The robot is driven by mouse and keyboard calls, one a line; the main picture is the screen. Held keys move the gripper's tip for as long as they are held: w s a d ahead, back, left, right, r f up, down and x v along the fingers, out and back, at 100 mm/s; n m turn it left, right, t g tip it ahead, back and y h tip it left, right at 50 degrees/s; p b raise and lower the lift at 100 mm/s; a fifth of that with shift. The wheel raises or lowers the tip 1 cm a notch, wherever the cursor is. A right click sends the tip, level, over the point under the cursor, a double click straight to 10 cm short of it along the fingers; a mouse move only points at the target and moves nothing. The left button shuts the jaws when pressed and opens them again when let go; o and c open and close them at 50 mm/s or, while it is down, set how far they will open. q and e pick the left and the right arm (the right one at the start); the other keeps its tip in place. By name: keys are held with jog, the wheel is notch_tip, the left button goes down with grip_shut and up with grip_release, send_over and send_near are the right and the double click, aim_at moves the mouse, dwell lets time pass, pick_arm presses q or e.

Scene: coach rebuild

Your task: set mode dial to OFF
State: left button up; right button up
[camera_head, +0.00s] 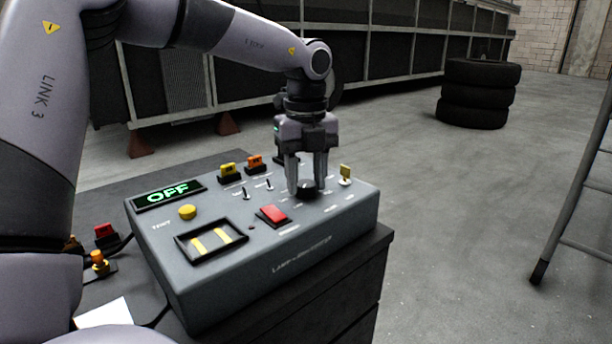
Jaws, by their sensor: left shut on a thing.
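The grey control box (225,287) sits on a dark bench. Its display (168,194) reads OFF in green. My left gripper (307,186) points straight down over the right part of the panel, shut on the black mode dial (306,190). The fingers stand on either side of the dial and hide part of it, so I cannot read where its pointer stands. My right gripper is not in view.
A yellow button (187,212) is at left. Stacked tyres (478,93) and a ladder (573,190) stand beyond the bench.

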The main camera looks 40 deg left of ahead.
aim_at(306, 183)
pick_arm(q)
jog(key=o, duration=1.1)
jog(key=shift+c, duration=0.2)
notch_tip(306, 183, up, 7)
jog(key=shift+r+p, duration=0.15)
jog(key=shift+p, duration=0.5)
